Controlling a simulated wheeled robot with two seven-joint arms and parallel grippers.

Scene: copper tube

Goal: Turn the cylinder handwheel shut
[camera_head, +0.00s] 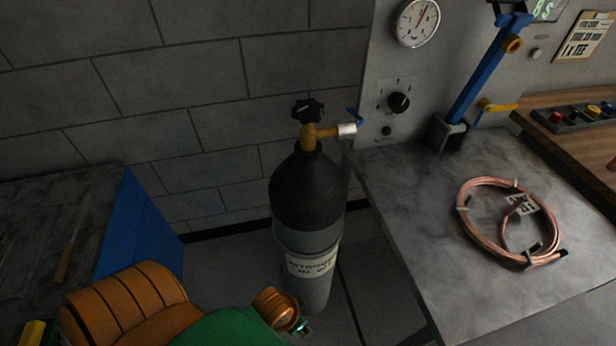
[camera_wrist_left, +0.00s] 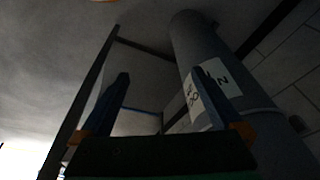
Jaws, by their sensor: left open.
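The black lobed handwheel (camera_head: 308,110) sits on top of the brass valve of a tall upright gas cylinder (camera_head: 305,195). The cylinder has a black shoulder, a grey body and a white nitrogen label. My left arm comes in from the bottom left in the head view, well below the handwheel, with its end in front of the lower cylinder. In the left wrist view my left gripper (camera_wrist_left: 160,98) is open and empty, its two fingers apart, with the labelled cylinder (camera_wrist_left: 205,60) beyond. The handwheel is not seen there. My right gripper is out of view.
A brass side outlet with a blue lever (camera_head: 347,128) sticks out right of the valve, near a gauge panel (camera_head: 385,75). A marble bench (camera_head: 420,240) with a copper coil (camera_head: 490,240) stands right. A dark counter (camera_head: 60,225) stands left. Bare wall lies behind the handwheel.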

